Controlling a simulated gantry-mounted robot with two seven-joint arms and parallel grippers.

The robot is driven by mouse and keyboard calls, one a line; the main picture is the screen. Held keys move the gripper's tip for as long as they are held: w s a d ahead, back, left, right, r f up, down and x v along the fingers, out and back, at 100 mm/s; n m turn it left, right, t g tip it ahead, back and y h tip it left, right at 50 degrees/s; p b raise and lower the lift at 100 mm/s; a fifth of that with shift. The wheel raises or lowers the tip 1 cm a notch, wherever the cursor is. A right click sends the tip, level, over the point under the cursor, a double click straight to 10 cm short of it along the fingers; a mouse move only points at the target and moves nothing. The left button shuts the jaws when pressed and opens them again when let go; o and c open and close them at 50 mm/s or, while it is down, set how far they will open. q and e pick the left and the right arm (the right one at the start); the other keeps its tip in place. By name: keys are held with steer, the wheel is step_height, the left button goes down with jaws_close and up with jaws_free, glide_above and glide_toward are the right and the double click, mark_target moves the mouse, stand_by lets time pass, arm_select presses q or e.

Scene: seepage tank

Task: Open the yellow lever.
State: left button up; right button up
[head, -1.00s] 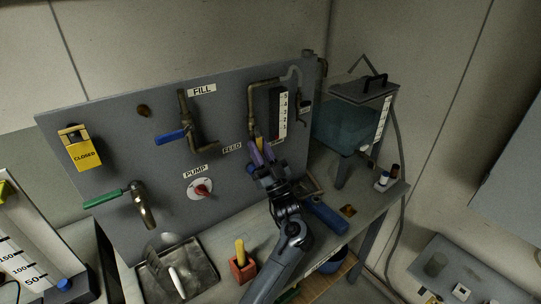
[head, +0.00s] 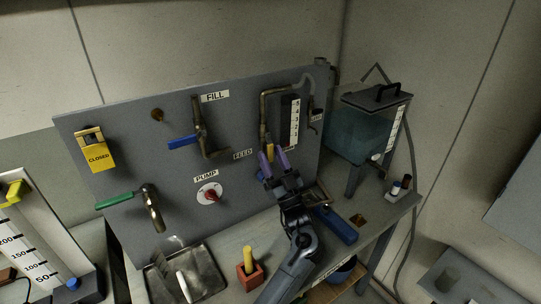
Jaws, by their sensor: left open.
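The yellow lever (head: 269,140) shows as a small yellow strip below the brass feed pipe, beside the FEED label (head: 243,154) on the grey panel. The fingers of my left gripper (head: 273,159) hide much of it. My left gripper is open, its purple-tipped fingers pointing up at the panel, one on each side of the lever's lower end as seen from here. I cannot tell whether they touch it. My right gripper is not in view.
A blue lever (head: 183,141), a red pump knob (head: 209,195), a green-handled tap (head: 152,210) and a yellow CLOSED tag (head: 97,156) are on the panel. A metal tray (head: 207,268) and a red block (head: 251,276) stand on the bench. A water tank (head: 355,135) stands right.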

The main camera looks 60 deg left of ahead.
arm_select(q)
steer(key=v, duration=0.9)
steer(key=shift+d+f+b, duration=0.25)
steer(key=shift+b, duration=0.15)
